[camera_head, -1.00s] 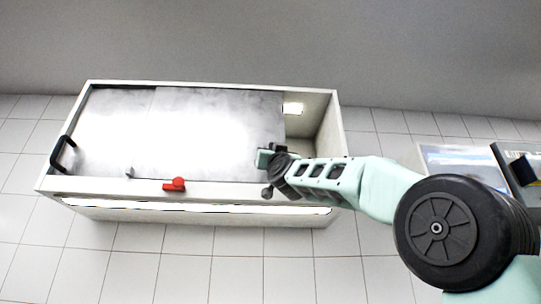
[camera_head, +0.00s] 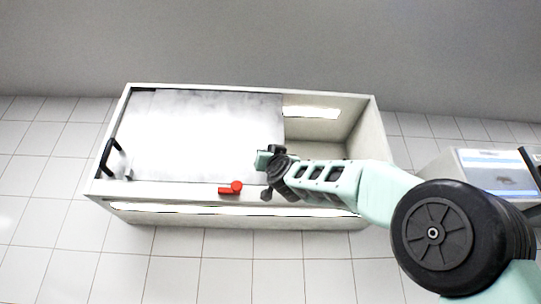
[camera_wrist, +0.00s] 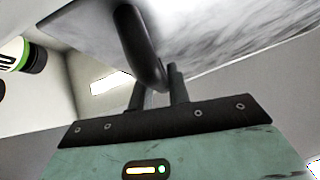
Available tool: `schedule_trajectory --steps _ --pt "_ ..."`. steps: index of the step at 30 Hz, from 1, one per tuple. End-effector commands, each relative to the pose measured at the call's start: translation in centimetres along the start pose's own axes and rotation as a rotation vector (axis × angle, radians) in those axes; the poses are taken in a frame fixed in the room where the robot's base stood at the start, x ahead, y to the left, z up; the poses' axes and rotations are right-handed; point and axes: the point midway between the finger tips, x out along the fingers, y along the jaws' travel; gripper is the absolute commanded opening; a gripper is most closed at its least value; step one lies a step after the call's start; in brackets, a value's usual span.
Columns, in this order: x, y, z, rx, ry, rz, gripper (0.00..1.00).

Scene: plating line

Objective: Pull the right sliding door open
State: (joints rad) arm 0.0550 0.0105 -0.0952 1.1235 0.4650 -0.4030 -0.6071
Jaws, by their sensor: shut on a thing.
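The right sliding door (camera_head: 230,130) is a grey metal panel on the front of a white cabinet (camera_head: 365,140). It stands partly open: its right edge is well left of the cabinet's right wall, with an opening between them. My gripper (camera_head: 264,158) is at the door's lower right edge. In the wrist view, my gripper (camera_wrist: 158,90) is shut on a dark curved bar handle (camera_wrist: 135,45) fixed to the door (camera_wrist: 215,30). In the head view the gripper hides that handle.
Another black handle (camera_head: 110,158) is at the cabinet's left end. A red latch-like part (camera_head: 231,188) sits on the front rail. A dark cylinder with a green band (camera_wrist: 22,55) shows at the wrist view's left. A light-topped unit (camera_head: 495,170) stands at the right.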

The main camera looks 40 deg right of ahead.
Motion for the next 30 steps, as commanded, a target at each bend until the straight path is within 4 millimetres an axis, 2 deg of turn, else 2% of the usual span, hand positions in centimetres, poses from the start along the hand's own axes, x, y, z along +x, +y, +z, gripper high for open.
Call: schedule_trajectory --steps 4,5,6,14,19,23,30 --pt "0.0 -0.1 -0.1 -0.001 0.001 -0.001 0.00" --pt "0.0 -0.1 -0.1 -0.001 0.001 -0.001 0.26" --pt "0.0 -0.1 -0.1 0.000 0.001 -0.001 0.37" --pt "0.0 0.0 0.0 0.000 0.000 0.000 0.38" --pt "-1.2 0.0 0.1 0.002 0.001 0.000 0.38" --pt "-3.5 0.0 0.3 0.002 0.001 0.000 0.38" --pt "-9.3 0.0 0.4 0.002 0.002 -0.001 0.38"
